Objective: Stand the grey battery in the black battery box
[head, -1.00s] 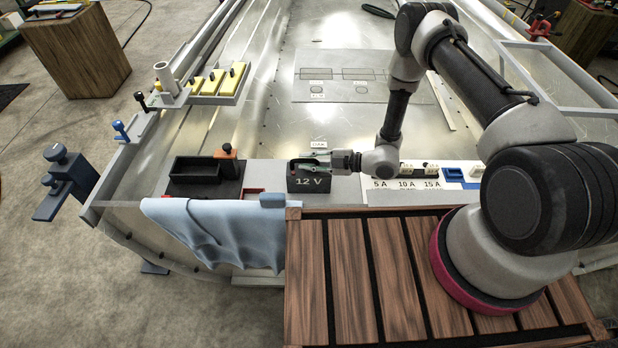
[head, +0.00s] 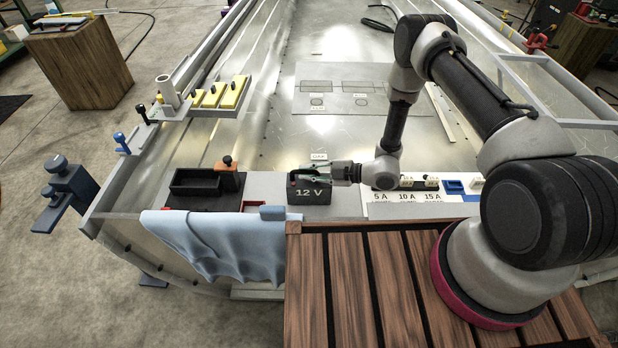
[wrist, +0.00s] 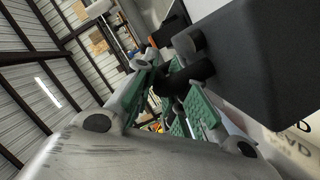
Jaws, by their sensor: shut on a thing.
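The dark grey battery (head: 313,194), marked 12 V, stands upright on the grey ledge, with a red terminal at its top left. My gripper (head: 307,175) comes in from the right over its top and is shut on its black handle. In the wrist view the green finger pads (wrist: 172,98) sit on both sides of the black handle, and the battery's dark side (wrist: 270,65) fills the upper right. The black battery box (head: 192,190) is open-topped and looks empty, on a dark base to the left of the battery.
An orange block with a black knob (head: 227,170) stands at the box's right side. A light blue cloth (head: 220,245) hangs over the front edge. A label strip with fuses (head: 405,197) lies to the right. Yellow blocks (head: 230,93) stand on a rack behind.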

